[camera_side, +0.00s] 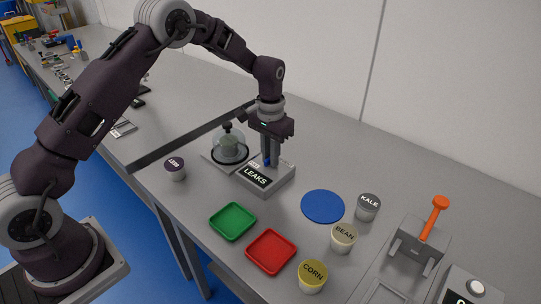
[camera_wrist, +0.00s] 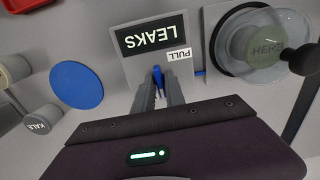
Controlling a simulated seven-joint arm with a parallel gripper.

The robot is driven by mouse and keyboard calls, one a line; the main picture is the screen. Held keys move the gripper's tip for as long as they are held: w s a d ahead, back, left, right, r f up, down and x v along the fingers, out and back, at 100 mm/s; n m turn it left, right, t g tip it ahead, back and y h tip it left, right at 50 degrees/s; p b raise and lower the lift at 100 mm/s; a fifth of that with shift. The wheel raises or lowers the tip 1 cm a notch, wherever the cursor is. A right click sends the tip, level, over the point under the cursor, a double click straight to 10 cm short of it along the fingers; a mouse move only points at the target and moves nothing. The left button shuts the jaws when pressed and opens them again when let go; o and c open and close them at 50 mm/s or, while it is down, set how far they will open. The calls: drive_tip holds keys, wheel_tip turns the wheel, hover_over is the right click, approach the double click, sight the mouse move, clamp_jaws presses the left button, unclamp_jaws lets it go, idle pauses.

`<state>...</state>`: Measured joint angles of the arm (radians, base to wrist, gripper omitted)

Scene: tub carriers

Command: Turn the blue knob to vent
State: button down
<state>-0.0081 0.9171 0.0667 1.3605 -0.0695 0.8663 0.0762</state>
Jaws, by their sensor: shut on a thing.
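The blue knob (camera_side: 267,162) stands on top of a grey box with a black sign reading LEAKS (camera_side: 257,177). In the wrist view the knob (camera_wrist: 157,73) shows as a small blue piece between the fingertips. My gripper (camera_side: 270,160) points straight down over the box and is shut on the knob, which hides most of it. A white label reading PULL (camera_wrist: 179,54) lies beside the knob in the wrist view. Other small labels on the box are partly hidden or too small to read, so I cannot tell which setting the knob points to.
A clear dome (camera_side: 229,147) covers a tub close left of the box. A dark-lidded tub (camera_side: 175,169), green tray (camera_side: 233,221), red tray (camera_side: 271,251), blue disc (camera_side: 322,206) and KALE, BEAN and CORN tubs stand in front. A press with an orange lever (camera_side: 435,215) is at right.

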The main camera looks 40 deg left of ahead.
idle(0.4)
drive_tip(key=c, duration=1.4)
unclamp_jaws()
wheel_tip(320, 180, up, 7)
drive_tip(key=shift+r, duration=0.2)
drive_tip(key=s+d+r+t, duration=0.1)
drive_tip(key=s+r+t, duration=0.2)
drive_tip(key=s+r, duration=1.2)
drive_tip(key=s+t, duration=0.1)
drive_tip(key=s, duration=1.2)
drive_tip(key=s+d+t, duration=0.1)
drive_tip(key=s, duration=0.5)
drive_tip(key=shift+s+r+t, duration=0.2)
drive_tip(key=shift+r+t, duration=0.05)
drive_tip(key=shift+t, duration=0.05)
